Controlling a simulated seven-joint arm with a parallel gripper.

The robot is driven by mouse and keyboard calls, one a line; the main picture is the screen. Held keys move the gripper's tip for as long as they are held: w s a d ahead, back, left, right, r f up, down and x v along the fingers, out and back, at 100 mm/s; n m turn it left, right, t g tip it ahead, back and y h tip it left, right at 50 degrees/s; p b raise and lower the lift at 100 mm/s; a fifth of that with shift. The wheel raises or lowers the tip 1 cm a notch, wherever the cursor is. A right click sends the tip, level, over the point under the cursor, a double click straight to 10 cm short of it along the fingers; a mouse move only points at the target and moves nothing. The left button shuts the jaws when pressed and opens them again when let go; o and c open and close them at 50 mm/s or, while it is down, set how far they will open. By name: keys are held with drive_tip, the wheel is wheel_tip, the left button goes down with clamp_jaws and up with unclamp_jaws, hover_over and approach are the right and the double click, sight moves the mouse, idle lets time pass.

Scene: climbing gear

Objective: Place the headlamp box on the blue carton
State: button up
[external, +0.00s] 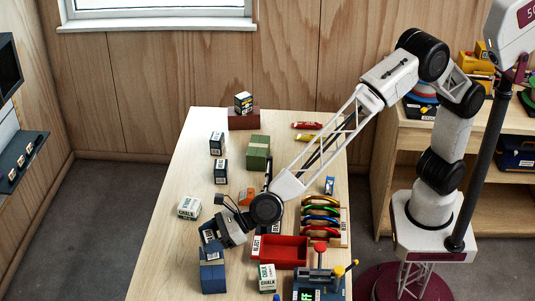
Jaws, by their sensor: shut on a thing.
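My gripper (218,238) is low over the table's left front part, shut on a small dark box with a white label (208,236). This looks like the headlamp box, but its print is too small to read and my fingers cover part of it. A blue carton (213,278) stands upright on the table just in front of my gripper, near the left front edge. The held box appears above and behind the carton's top; I cannot tell whether they touch.
A white chalk box (189,208) is left of my gripper. Dark labelled boxes (217,143) (221,171) and a green box (257,152) stand farther back. A red tray (284,251), another chalk box (267,278) and a rack of coloured rings (321,220) are to the right.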

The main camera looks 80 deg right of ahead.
drive_tip(key=shift+w+a+f, duration=0.1)
drive_tip(key=shift+f, duration=1.7)
drive_tip(key=shift+f, duration=0.15)
drive_tip(key=o, duration=1)
drive_tip(key=shift+r, duration=0.2)
drive_tip(key=shift+v, duration=5.95)
